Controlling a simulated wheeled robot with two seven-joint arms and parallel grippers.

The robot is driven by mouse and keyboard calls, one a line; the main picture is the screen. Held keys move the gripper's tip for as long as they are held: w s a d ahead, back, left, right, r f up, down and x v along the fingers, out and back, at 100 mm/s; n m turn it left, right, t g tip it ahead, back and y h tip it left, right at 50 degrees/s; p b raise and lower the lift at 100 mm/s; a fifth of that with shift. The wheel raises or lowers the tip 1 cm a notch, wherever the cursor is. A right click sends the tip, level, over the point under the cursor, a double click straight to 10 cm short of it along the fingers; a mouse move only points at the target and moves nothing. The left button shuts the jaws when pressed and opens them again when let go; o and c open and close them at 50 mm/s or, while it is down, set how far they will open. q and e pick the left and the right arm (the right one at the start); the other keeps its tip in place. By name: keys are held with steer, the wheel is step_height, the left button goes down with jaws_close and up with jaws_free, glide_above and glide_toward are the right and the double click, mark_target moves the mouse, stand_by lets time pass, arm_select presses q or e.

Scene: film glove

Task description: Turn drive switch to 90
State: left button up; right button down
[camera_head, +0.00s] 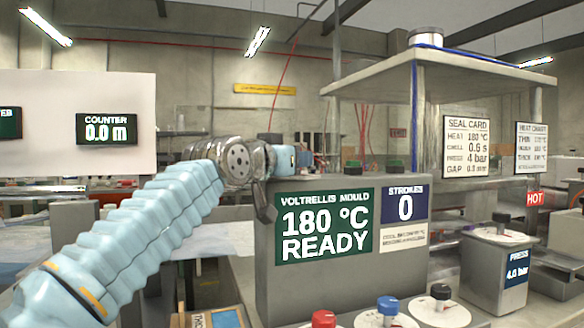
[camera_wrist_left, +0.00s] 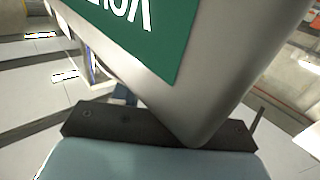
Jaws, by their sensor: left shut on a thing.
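My left gripper (camera_head: 266,200) is at the upper left edge of the grey mould housing (camera_head: 345,288). In the left wrist view, the housing's corner (camera_wrist_left: 215,110) comes down against the dark finger plate (camera_wrist_left: 150,128). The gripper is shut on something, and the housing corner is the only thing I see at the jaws. The contact itself is partly hidden. A red knob (camera_head: 324,319), a blue knob (camera_head: 388,306) and a black knob (camera_head: 441,292) stand on round white dials in front. I cannot read which one is the drive switch. My right gripper is not in view.
The housing carries a green "180 °C READY" screen (camera_head: 323,225) and a "STROKES 0" screen (camera_head: 405,203). A pressure box (camera_head: 493,270) with a dial on top stands at right, beside a red HOT sign (camera_head: 535,199). A counter display (camera_head: 106,129) reads 0.0 m.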

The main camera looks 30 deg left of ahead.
arm_select(q)
steer(key=shift+m+h+b, duration=0.45)
steer(key=shift+m+h, duration=0.05)
steer(key=shift+h, duration=0.3)
steer(key=o, duration=0.9)
steer(key=shift+o, duration=0.2)
